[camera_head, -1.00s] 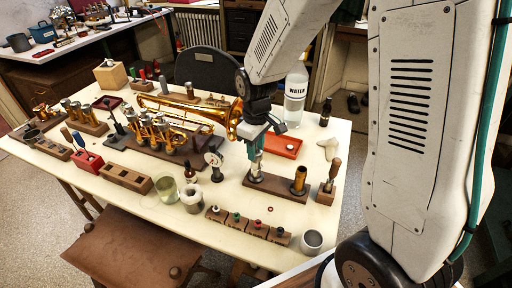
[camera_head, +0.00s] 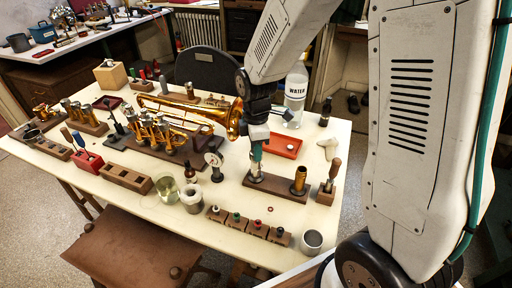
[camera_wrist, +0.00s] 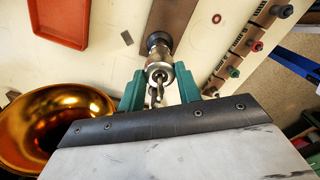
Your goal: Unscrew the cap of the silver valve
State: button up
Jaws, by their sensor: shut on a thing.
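The silver valve (camera_wrist: 157,50) stands upright on a dark wooden board (camera_wrist: 185,15), seen from above in the wrist view. Its top, with a shiny stem, lies between the teal fingers of my gripper (camera_wrist: 159,86), which is shut on the valve's top end. I cannot make out where the cap ends and the body begins. In the head view my gripper (camera_head: 256,157) points down onto the valve (camera_head: 255,176) at the left end of the board (camera_head: 278,190). The fingers hide most of the valve there.
The brass horn's bell (camera_wrist: 40,125) is close beside my gripper. A red tray (camera_head: 283,145) lies behind, near a water bottle (camera_head: 295,92). A row of small wooden blocks (camera_head: 247,224) lies at the table's front.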

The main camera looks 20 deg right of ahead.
jog(key=shift+n, duration=0.7)
jog(key=n, duration=0.3)
jog(key=shift+n, duration=1.1)
jog(key=shift+n, duration=2.6)
